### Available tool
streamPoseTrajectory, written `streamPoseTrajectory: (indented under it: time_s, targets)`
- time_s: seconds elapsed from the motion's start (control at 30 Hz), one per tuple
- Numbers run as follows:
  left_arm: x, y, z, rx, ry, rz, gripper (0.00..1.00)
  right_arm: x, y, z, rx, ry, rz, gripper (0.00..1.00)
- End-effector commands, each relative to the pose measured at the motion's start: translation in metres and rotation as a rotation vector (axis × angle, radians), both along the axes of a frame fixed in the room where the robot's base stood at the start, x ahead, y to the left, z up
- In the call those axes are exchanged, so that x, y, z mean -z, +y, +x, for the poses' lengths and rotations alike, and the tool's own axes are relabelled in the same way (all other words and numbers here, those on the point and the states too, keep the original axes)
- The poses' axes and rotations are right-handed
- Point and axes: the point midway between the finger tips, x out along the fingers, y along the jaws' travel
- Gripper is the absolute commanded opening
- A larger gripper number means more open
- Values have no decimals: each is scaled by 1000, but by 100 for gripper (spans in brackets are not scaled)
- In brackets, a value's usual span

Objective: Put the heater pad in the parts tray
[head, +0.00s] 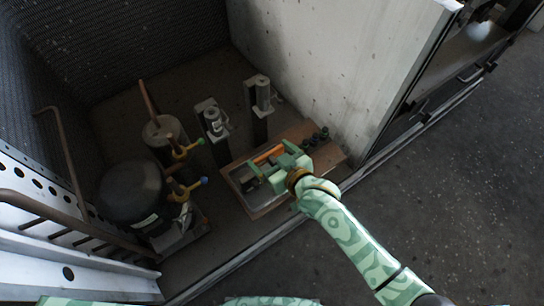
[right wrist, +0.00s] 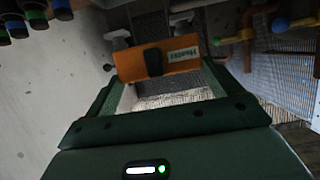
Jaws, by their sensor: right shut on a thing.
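The heater pad is a flat orange piece (head: 267,154) in the head view. In the right wrist view the pad (right wrist: 185,67) shows a black block and a pale label reading "Heater". My right gripper (head: 262,167) is shut on the pad, which spans the space ahead of the fingers in the wrist view (right wrist: 158,82). The parts tray (head: 264,212) is a shallow metal tray on the floor, and the gripper and pad are over it in the head view. The gripper hides part of the tray. I cannot tell how high the pad is above it. My left gripper is not in view.
Several dark round-topped parts (head: 315,137) stand on a brown board right of the tray. Two upright posts with cylinders (head: 262,95) stand behind it. A black compressor (head: 132,192) and copper pipes are at the left. A concrete wall (head: 335,60) rises behind.

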Motion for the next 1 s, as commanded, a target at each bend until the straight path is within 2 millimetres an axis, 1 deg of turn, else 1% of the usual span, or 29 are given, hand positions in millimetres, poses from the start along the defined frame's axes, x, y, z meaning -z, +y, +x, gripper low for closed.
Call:
streamPoseTrajectory:
  time_s: [0.03,0.27,0.63,0.77,0.8,0.83,1.0]
  targets:
    - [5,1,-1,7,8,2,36,11,0,0,0,4,1,67]
    - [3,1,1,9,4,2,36,7,1,0,0,-2,3,67]
    - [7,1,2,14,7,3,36,19,0,0,1,0,2,67]
    - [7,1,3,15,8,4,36,19,1,0,1,-1,3,67]
    - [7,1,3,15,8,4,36,19,0,0,1,-1,3,93]
    - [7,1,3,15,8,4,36,19,0,0,1,-1,3,100]
    - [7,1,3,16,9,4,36,19,0,0,0,-1,2,100]
